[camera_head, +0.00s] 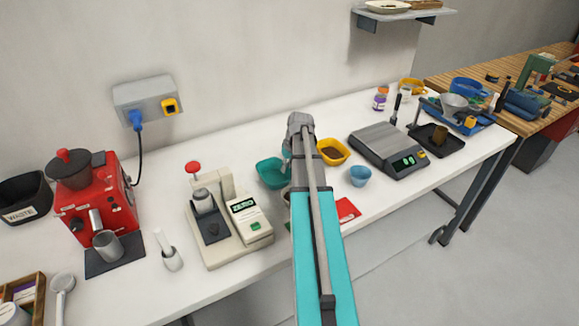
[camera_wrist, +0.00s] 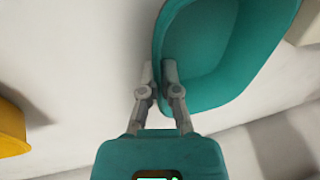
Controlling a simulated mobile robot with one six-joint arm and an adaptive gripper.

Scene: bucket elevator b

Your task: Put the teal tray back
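The teal tray (camera_head: 271,173) is a small open bowl-like container on the white bench, just right of the cream scale. My arm partly covers its right side in the head view. In the wrist view the tray (camera_wrist: 225,50) fills the upper right and looks empty. My gripper (camera_wrist: 158,72) has one finger inside the tray and one outside, with the near wall between them. The fingers are close together and appear shut on that wall. I cannot tell whether the tray is lifted. In the head view my fingertips are hidden behind my arm.
A yellow tray (camera_head: 333,152) with dark contents and a blue cup (camera_head: 360,176) stand right of my arm. A cream scale (camera_head: 228,222) stands close on the left, a grey scale (camera_head: 388,147) farther right. A red card (camera_head: 346,210) lies near the front edge.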

